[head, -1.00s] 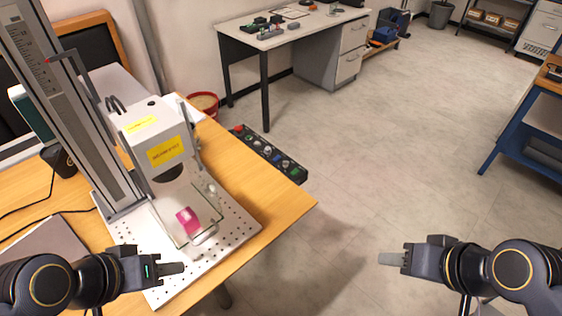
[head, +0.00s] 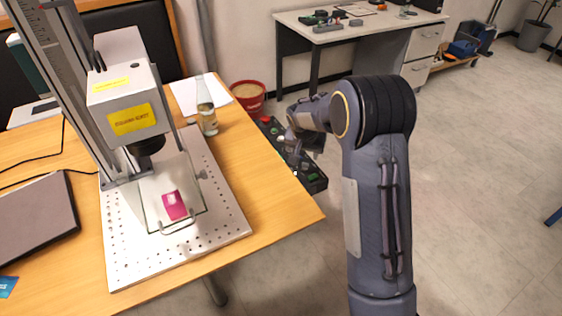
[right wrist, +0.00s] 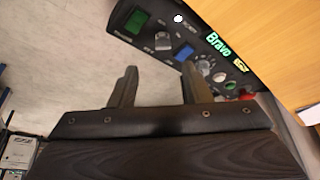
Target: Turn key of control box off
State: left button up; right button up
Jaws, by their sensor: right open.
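The black control box (head: 314,178) is fixed along the right edge of the wooden table, with a red button at its far end. In the right wrist view the box (right wrist: 148,40) shows a green display, a blue display, knobs and a small silver key-like part (right wrist: 162,40). My right gripper (head: 290,140) is over the box's middle in the head view, partly hidden by its own wrist. In the right wrist view its two fingers (right wrist: 157,88) are apart with nothing between them, short of the panel. My left gripper is out of view.
The laser marker (head: 128,105) stands on a perforated white plate (head: 125,255) with a pink piece (head: 174,205) on it. A bottle (head: 207,108) stands behind. A red bucket (head: 248,96) is on the floor. Open floor lies right of the table.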

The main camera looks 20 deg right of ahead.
aim_at(305, 169)
jog(key=x, duration=0.8)
jog(key=shift+w+a+f, duration=0.1)
jog(key=shift+w, duration=0.2)
grip_shut()
